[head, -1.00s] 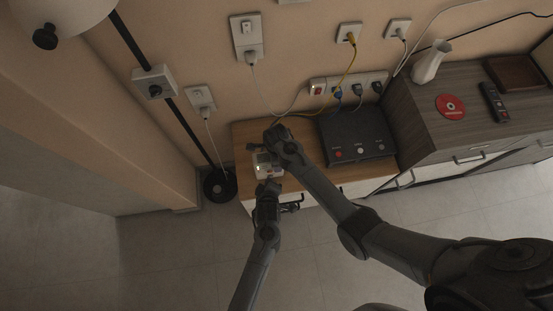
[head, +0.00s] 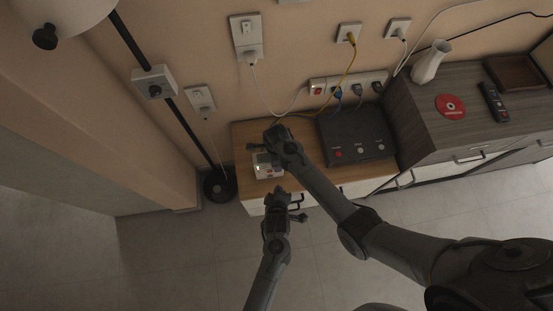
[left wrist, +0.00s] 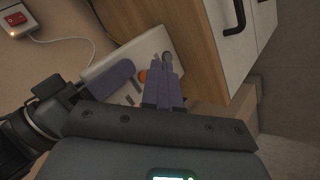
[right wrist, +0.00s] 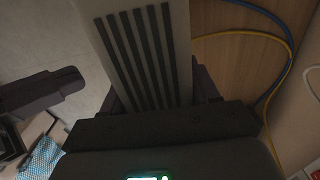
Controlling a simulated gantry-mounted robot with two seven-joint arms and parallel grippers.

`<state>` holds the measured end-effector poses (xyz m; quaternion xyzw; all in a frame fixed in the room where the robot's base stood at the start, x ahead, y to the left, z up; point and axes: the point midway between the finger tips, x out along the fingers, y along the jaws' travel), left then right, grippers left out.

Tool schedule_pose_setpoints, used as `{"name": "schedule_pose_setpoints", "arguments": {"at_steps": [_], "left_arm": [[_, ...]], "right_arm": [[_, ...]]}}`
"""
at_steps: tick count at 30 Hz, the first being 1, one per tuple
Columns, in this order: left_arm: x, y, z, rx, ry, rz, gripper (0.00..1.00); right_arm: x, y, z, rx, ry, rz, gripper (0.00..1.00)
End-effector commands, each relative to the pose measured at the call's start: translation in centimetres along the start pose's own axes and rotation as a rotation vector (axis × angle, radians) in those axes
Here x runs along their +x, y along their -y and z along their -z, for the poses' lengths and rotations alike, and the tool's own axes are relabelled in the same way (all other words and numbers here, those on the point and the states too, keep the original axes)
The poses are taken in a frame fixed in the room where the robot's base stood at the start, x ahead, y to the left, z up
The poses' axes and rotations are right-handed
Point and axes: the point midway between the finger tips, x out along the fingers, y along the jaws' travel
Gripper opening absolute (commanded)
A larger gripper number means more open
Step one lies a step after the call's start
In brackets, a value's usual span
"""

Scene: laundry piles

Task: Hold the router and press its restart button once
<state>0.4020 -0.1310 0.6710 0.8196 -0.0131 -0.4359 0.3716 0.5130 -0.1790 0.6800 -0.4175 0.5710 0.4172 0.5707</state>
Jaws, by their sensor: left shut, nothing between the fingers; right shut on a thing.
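The router is a small white box (head: 264,171) with a green light, on the left part of the wooden cabinet top. My right gripper (head: 274,136) is shut on it. In the right wrist view the router shows a pale face (right wrist: 90,22) with dark vent slots. In the left wrist view the router (left wrist: 110,65) shows an orange button (left wrist: 142,76) and a grey round one, beside my left fingertips. My left gripper (head: 280,190) is shut and empty, just in front of the router. In the left wrist view its closed fingers (left wrist: 163,70) overlap part of the router.
A black box (head: 352,128) with a red and pale buttons stands right of the router. A power strip (head: 347,85) with a red switch and plugs is on the wall behind. Cables cross the cabinet top. A lamp pole stands left; open floor lies in front.

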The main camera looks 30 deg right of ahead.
Motion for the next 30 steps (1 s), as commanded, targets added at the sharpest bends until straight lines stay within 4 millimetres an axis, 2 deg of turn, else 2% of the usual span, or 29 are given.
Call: {"name": "schedule_pose_setpoints", "arguments": {"at_steps": [1, 7, 12, 14, 17, 18, 24, 30], "left_arm": [[-0.1, -0.7, -0.5, -0.011, 0.007, -0.007, 0.0], [-0.1, -1.6, -0.2, -0.118, -0.005, -0.048, 0.0], [-0.7, -4.2, 1.3, -0.332, -0.011, -0.198, 0.0], [-1.1, -4.2, 2.1, -0.414, -0.007, -0.254, 0.0], [-2.0, -3.4, 3.4, -0.537, 0.011, -0.341, 0.0], [-2.5, -2.5, 3.9, -0.576, 0.021, -0.371, 0.0], [-2.9, 1.0, 4.5, -0.579, 0.022, -0.363, 0.0], [-1.9, 1.6, 4.3, -0.577, 0.021, -0.348, 0.0]], "right_arm": [[0.0, 0.0, 0.0, 0.0, 0.0, 0.0, 0.18], [0.0, 0.0, 0.0, 0.0, 0.0, 0.0, 0.18], [0.0, 0.0, 0.0, 0.0, 0.0, 0.0, 0.18], [0.0, 0.0, 0.0, 0.0, 0.0, 0.0, 0.18], [0.0, 0.0, 0.0, 0.0, 0.0, 0.0, 0.18], [0.0, 0.0, 0.0, 0.0, 0.0, 0.0, 0.18], [0.0, 0.0, 0.0, 0.0, 0.0, 0.0, 0.18], [0.0, 0.0, 0.0, 0.0, 0.0, 0.0, 0.18]]}}
